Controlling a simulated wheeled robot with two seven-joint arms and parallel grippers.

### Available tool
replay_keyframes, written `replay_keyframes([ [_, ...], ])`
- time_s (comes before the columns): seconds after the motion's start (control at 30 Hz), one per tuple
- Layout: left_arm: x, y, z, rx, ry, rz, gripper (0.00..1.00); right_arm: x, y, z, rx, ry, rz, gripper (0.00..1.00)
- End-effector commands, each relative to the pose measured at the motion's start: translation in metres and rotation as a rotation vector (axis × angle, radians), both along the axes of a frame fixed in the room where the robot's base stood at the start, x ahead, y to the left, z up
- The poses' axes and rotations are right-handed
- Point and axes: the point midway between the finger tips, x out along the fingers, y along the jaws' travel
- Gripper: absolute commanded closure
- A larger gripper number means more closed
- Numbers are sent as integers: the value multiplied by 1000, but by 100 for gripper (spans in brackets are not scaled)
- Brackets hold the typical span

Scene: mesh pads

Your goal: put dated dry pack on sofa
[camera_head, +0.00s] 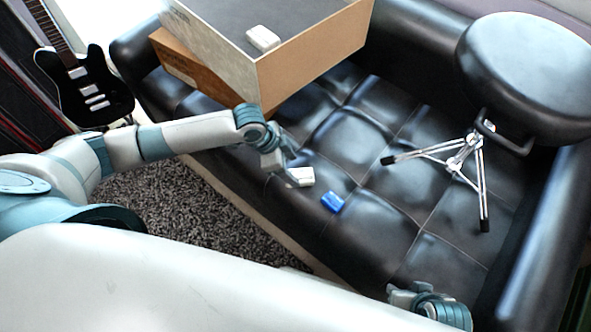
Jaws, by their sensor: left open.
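The black tufted leather sofa (375,110) fills the middle and right of the view. A small white pack (302,176) is at the sofa seat's front part, right at the fingertips of my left gripper (286,168). The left gripper is open, and I cannot tell whether it touches the white pack. A small blue pack (332,201) lies on the seat just right of and nearer than the white one. I cannot read a date on either. My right gripper (402,297) shows only partly at the bottom edge, over the sofa's near end, and its jaws are unclear.
Stacked cardboard boxes (310,50) stand on the sofa's left part, with another white item (263,38) on top. A black stool (530,65) with metal legs stands on the right seat. A guitar (85,85) leans at far left. Grey carpet (190,205) lies in front.

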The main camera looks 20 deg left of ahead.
Motion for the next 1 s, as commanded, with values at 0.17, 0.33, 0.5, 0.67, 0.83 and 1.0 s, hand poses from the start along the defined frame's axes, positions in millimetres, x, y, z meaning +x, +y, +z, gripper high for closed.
replay_keyframes([
  [0.17, -5, 12, 32, 1, -1, -1, 40, -4, -8, 2, -20, 30, -9, 69],
  [0.33, -10, 20, 55, 0, 0, 0, 40, -7, -15, 2, -36, 54, -17, 69],
  [0.5, -12, 25, 67, -1, 0, 0, 40, -8, -16, -2, -41, 69, -19, 69],
  [0.67, -13, 26, 70, -1, 1, 1, 40, -7, -16, -2, -41, 68, -19, 69],
  [0.83, -13, 26, 70, -1, 1, 1, 40, -5, -15, -1, -39, 62, -19, 69],
  [1.0, -13, 26, 70, 0, 1, 0, 40, -4, -14, 0, -37, 59, -17, 69],
])
